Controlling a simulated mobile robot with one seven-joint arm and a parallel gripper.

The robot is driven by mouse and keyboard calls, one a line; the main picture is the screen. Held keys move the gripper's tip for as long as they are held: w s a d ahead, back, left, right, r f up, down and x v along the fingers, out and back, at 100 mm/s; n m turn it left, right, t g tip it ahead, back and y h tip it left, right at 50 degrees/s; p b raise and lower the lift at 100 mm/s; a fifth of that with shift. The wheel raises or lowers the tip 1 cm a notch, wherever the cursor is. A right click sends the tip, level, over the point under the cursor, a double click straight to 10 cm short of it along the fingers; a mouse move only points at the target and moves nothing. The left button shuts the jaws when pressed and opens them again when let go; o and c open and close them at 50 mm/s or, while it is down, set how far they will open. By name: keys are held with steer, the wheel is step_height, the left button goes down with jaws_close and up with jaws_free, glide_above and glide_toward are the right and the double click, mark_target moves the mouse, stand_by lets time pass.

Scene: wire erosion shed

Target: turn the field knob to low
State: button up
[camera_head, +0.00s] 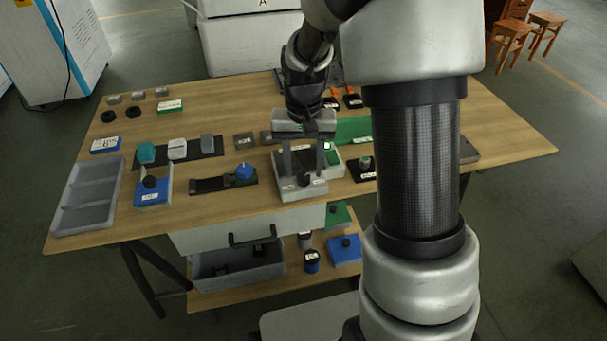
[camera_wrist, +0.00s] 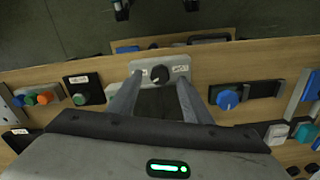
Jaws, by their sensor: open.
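A small black knob (camera_head: 304,180) sits on the front part of a light grey box (camera_head: 288,192). I take it for the field knob. In the wrist view the knob (camera_wrist: 160,74) has a pale label on each side, too small to read surely. A small pale mark shows on it, but its exact setting is unclear. My gripper (camera_head: 303,172) is open and points down over the box. In the wrist view my gripper's fingertips (camera_wrist: 159,80) stand to either side of the knob, apart from it in the picture; their height above it is hard to tell.
A blue knob (camera_head: 244,172) on a black base lies left of the box. A green button (camera_head: 365,162) on a black plate stands close on the right. A grey divided tray (camera_head: 63,197) is at the table's left end. Bare wood lies along the front left.

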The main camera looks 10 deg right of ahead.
mark_target(304, 180)
steer(key=shift+f, duration=1.15)
steer(key=c, duration=1.1)
steer(key=shift+o, duration=0.2)
